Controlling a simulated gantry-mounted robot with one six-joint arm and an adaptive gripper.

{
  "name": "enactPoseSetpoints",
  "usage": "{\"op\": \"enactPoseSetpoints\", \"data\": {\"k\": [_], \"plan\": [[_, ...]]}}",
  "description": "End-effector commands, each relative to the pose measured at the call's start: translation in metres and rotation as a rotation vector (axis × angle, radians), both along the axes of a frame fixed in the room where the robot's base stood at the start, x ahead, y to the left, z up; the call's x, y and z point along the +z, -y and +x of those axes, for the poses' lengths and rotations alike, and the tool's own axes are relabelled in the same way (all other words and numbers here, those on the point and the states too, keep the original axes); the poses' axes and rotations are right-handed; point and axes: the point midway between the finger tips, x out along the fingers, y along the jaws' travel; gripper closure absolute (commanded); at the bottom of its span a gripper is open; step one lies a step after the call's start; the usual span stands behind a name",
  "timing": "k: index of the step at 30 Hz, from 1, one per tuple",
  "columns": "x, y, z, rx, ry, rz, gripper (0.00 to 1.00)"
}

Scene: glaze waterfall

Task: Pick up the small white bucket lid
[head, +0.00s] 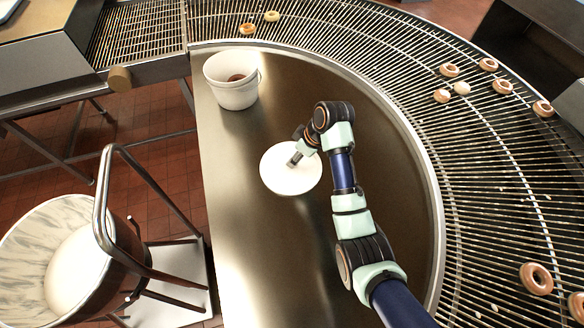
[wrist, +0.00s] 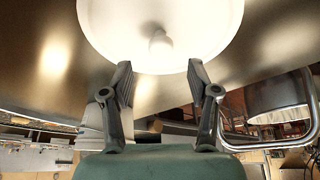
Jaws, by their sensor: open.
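The round white lid (head: 285,180) lies on the brushed metal table, apart from the bucket. In the wrist view the lid (wrist: 120,25) fills the top, with a small round knob (wrist: 161,44) at its middle. My gripper (head: 294,162) is over the lid in the head view and hides a little of it. In the wrist view my gripper (wrist: 160,67) is open, its two fingers spread near the lid's edge with nothing between them. I cannot tell whether the fingers touch the lid. The white bucket (head: 234,96) stands upright and open at the table's back left, something brown inside.
A curved wire conveyor (head: 465,180) with several doughnuts (head: 537,278) wraps the table's back and right. The table front (head: 265,270) is clear.

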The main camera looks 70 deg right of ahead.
Motion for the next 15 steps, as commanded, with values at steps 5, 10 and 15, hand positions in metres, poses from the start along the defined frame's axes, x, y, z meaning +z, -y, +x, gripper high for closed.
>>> {"op": "enactPoseSetpoints", "data": {"k": [5, 10, 15], "plan": [[-0.032, 0.0, 0.009, 0.0, -0.002, 0.003, 0.4], [-0.047, 0.0, 0.017, 0.001, -0.001, 0.002, 0.4], [-0.047, 0.001, 0.017, 0.0, 0.0, 0.0, 0.4]]}}
